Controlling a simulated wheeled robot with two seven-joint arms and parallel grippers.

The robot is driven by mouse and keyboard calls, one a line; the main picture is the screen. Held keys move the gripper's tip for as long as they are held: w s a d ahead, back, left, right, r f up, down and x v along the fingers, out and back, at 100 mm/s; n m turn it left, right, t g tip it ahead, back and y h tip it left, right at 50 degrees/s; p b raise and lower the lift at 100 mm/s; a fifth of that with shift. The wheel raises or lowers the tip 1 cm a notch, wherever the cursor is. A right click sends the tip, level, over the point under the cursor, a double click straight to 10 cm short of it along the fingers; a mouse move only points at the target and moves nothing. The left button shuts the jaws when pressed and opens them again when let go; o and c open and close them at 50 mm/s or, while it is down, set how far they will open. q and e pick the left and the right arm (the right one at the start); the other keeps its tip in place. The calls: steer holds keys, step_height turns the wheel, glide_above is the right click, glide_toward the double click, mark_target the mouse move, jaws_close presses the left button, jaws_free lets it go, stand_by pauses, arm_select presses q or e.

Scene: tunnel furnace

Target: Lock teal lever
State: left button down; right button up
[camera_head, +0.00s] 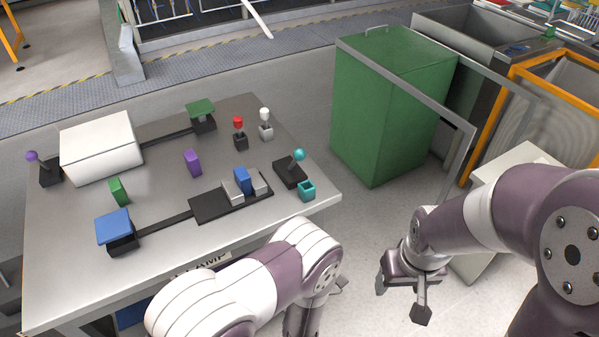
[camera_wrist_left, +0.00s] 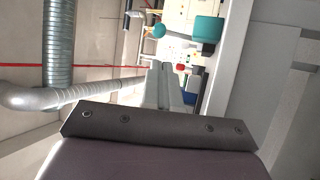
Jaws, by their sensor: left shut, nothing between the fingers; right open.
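The teal lever (camera_head: 299,155) has a teal ball on a short stem, tilted to the right above a dark base (camera_head: 290,174) near the table's right edge. In the left wrist view, a teal ball (camera_wrist_left: 159,31) shows beyond my left gripper (camera_wrist_left: 164,80), whose fingers are closed together and empty. The gap between them and the ball is clear. In the head view, the left wrist mostly hides that gripper, in front of the table. My right gripper (camera_head: 401,300) is open and empty over the floor, right of the table.
Red (camera_head: 238,121) and white (camera_head: 265,114) levers stand behind; a purple lever (camera_head: 32,156) is at the far left. Blocks (camera_head: 243,180) sit on a dark plate. A green cabinet (camera_head: 385,110) stands right of the table.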

mark_target(297, 157)
arm_select(q)
steer(key=p+x, duration=0.1)
steer(key=x, duration=1.3)
steer(key=shift+w+r, duration=0.1)
steer(key=shift+w+a+r+n+g+p, duration=0.2)
steer(key=shift+w+r+n+g+p, duration=0.15)
steer(key=shift+r+n+g+p, duration=0.45)
steer(key=w+a+r+n+g+p, duration=0.1)
steer(key=w+a+r+n+g, duration=0.1)
steer(key=w+a+g, duration=0.3)
steer(key=w+g, duration=0.1)
steer(key=w, duration=0.3)
steer(key=shift+a+r+n+g, duration=0.2)
steer(key=shift+n+g, duration=0.1)
steer(key=shift+n, duration=0.1)
steer(key=shift+w, duration=0.15)
